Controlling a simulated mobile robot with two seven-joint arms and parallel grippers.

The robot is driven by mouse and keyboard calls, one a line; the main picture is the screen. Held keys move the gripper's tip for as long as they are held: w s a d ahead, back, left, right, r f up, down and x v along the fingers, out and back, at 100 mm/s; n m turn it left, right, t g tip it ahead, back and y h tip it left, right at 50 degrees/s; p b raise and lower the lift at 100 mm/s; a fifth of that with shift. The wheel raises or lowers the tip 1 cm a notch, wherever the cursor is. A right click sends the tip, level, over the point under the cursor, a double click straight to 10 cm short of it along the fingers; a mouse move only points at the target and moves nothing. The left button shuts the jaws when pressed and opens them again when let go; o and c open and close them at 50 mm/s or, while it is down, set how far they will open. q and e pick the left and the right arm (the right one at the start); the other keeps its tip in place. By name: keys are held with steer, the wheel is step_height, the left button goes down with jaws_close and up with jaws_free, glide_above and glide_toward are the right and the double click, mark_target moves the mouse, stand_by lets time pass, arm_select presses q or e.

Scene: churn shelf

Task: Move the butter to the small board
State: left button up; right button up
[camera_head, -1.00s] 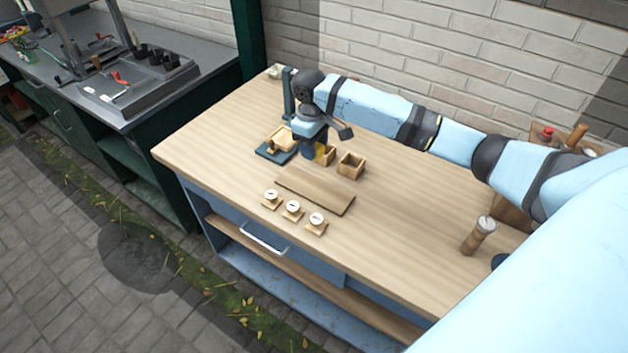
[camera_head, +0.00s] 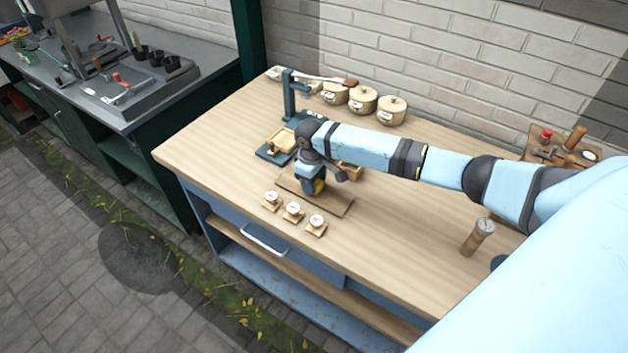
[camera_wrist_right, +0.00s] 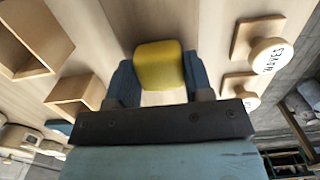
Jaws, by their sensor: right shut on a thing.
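The yellow butter (camera_wrist_right: 160,65) is a rounded block between the two blue fingers of my right gripper (camera_wrist_right: 155,82). In the head view my right gripper (camera_head: 315,192) is shut on the butter (camera_head: 320,187), over the flat wooden board (camera_head: 338,206). The gripper hides part of the board and most of the butter. I cannot tell whether the butter touches the board. My left gripper is not in view.
Several round stamps (camera_head: 294,210) on small wooden blocks stand in front of the board. A wooden box (camera_head: 351,172) is behind it. A teal stand with a wooden tray (camera_head: 275,146) is at left. Lidded pots (camera_head: 362,100) line the back.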

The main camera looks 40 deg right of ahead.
steer(key=shift+f, duration=0.15)
steer(key=o, duration=0.9)
steer(key=shift+r, duration=0.45)
step_height(320, 180, up, 11)
steer(key=shift+w+a+r, duration=0.2)
steer(key=shift+w, duration=0.2)
